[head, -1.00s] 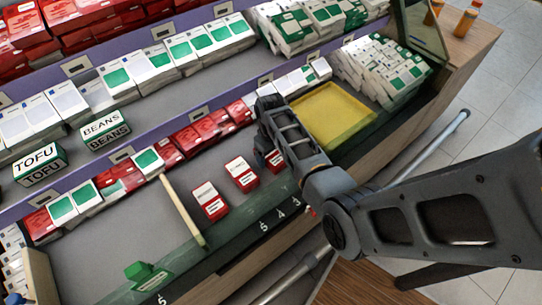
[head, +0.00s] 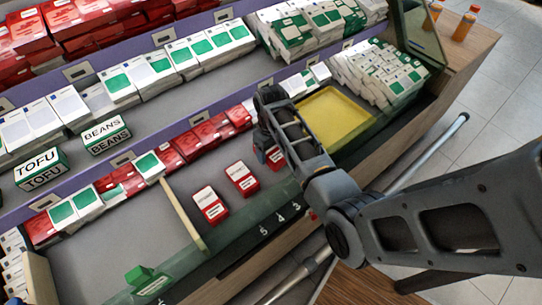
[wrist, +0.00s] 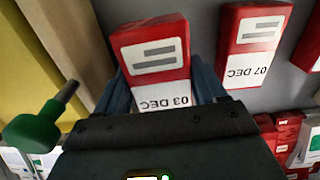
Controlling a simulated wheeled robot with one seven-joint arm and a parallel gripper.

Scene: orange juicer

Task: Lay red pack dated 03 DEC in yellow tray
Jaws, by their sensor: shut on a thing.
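The red pack dated 03 DEC (wrist: 155,60) has a white label and sits between the two fingers of my gripper (wrist: 162,78), which is shut on it. In the head view part of this pack (head: 276,158) shows beside my gripper (head: 263,140); the arm hides the rest. The yellow tray (head: 337,118) lies to the right of my gripper, beyond the arm, and its visible part is empty. A yellow surface, apparently the tray (wrist: 20,95), shows at the left edge of the wrist view.
A red pack dated 07 DEC (wrist: 250,45) stands close beside the held one. Another red pack (head: 210,205) stands farther left. A wooden divider (head: 184,215) lies left of them. A glass front edge (head: 240,240) borders the shelf.

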